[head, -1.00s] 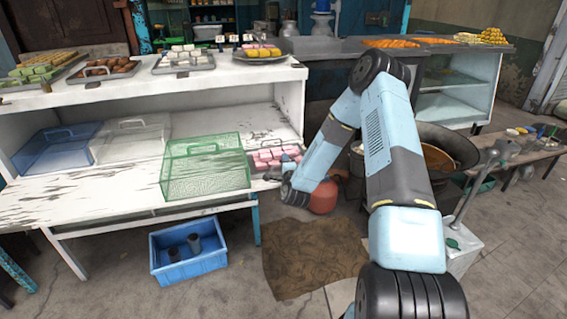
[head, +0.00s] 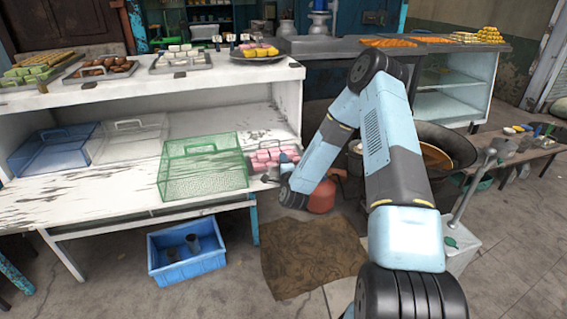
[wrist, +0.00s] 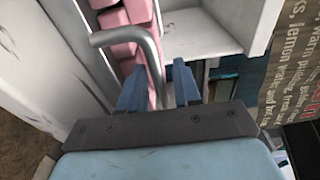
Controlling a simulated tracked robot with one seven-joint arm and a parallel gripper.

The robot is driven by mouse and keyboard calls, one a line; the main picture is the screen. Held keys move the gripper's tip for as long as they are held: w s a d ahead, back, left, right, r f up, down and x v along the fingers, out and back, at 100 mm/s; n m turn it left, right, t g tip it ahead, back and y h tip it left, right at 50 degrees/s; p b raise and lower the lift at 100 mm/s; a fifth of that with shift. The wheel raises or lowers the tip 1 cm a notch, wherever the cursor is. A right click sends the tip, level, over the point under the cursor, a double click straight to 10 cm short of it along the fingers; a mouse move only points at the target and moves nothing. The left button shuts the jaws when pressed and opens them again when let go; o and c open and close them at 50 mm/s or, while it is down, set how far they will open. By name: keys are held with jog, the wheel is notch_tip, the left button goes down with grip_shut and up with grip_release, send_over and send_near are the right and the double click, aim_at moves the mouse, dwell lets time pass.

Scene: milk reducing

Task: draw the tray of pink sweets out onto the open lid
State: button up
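The tray of pink sweets (head: 266,160) sits at the right end of the white shelf, beside the green mesh cover, partly hidden by my gripper. My gripper (head: 283,164) is at the tray's right end. In the wrist view, the tray's grey bar handle (wrist: 149,50) runs down between the two blue fingers of my gripper (wrist: 160,88). The fingers are apart, with a gap beside the handle; they do not look closed on it. Pink sweets (wrist: 120,38) lie just beyond. A worn white board (head: 95,198) extends in front of the shelf and looks like the open lid.
The green mesh cover (head: 203,168) stands on the board just left of the tray. Clear and blue covers (head: 52,150) stand farther left. A blue crate (head: 187,258) is on the floor below. The board's front left is clear.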

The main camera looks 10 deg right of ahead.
jog(key=s, duration=1.3)
jog(key=shift+a, duration=0.3)
jog(key=shift+f, duration=0.1)
jog(key=shift+c, duration=0.2)
